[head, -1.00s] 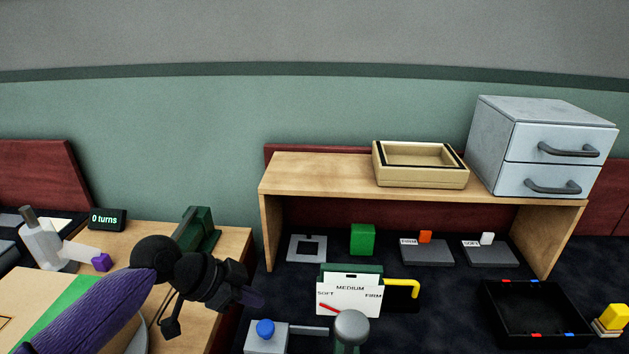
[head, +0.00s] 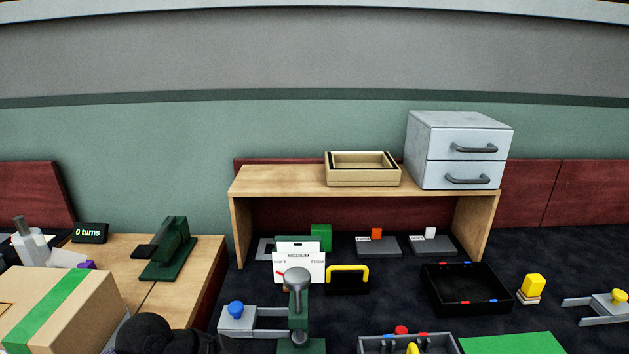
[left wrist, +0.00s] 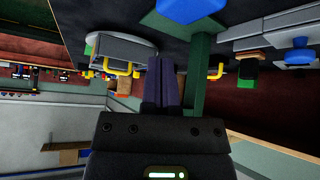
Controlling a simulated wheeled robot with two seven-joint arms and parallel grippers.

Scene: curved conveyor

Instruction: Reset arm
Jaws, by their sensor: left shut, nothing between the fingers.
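My left gripper (left wrist: 163,65) shows in the left wrist view with its two dark purple fingers together and nothing between them. In the head view only a dark part of my left arm (head: 155,334) shows at the bottom edge, left of centre; its fingertips are not clear there. My right gripper is in neither view.
A wooden shelf (head: 300,182) carries a tan tray (head: 362,180) and a grey two-drawer cabinet (head: 458,150). A cardboard box (head: 85,312) stands at lower left, near a green stapler-like device (head: 172,250). A grey-knobbed green stand (head: 297,312) and black tray (head: 468,305) stand on the dark table.

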